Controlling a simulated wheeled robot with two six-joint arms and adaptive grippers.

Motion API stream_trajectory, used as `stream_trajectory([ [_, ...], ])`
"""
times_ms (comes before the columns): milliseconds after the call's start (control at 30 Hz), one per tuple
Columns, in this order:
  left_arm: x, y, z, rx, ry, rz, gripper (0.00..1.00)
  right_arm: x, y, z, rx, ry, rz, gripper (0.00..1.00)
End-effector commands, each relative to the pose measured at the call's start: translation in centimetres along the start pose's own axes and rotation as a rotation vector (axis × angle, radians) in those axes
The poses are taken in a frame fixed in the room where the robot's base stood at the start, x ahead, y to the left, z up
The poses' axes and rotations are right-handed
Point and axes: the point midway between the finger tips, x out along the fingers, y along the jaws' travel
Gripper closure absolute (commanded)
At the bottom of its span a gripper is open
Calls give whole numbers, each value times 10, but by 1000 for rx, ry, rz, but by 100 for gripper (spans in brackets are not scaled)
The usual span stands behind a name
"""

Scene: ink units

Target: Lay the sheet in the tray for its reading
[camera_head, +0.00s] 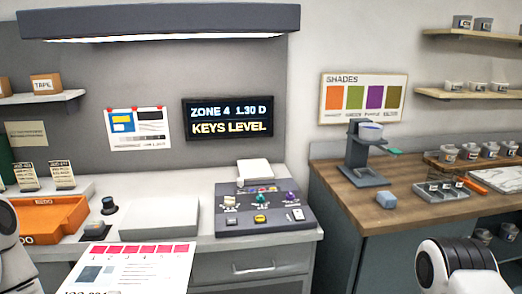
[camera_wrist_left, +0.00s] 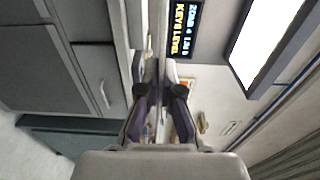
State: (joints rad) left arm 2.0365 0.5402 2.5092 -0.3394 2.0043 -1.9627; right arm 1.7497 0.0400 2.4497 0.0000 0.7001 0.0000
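The sheet (camera_head: 128,268), white with a row of numbered pink patches and a grey block, is at the bottom of the head view. It hangs in front of the bench edge, its lower part cut off. My left gripper (camera_wrist_left: 160,72) shows in the wrist view with its fingertips close together. It appears shut on the sheet, seen edge-on there; the contact is hidden in the head view. An orange tray (camera_head: 50,217) with lettering ending in "DO" is on the bench at left. A pale flat unit (camera_head: 158,218) lies right of it. My right gripper is out of view.
A grey control console (camera_head: 262,212) with knobs and a yellow button stands on the bench. The wall display (camera_head: 229,119) reads "ZONE 4 1.30 D / KEYS LEVEL". A small black-topped pot (camera_head: 109,205) stands between tray and flat unit. The wooden counter (camera_head: 345,185) holds a stand and cups.

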Motion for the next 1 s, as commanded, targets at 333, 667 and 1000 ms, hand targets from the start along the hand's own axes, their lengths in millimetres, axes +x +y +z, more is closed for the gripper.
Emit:
stream_trajectory([
  [333,4,10,-45,4,133,5,100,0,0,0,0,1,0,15],
  [667,16,32,-112,6,264,9,100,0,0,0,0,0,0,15],
  [1000,29,56,-185,0,285,-4,100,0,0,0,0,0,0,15],
])
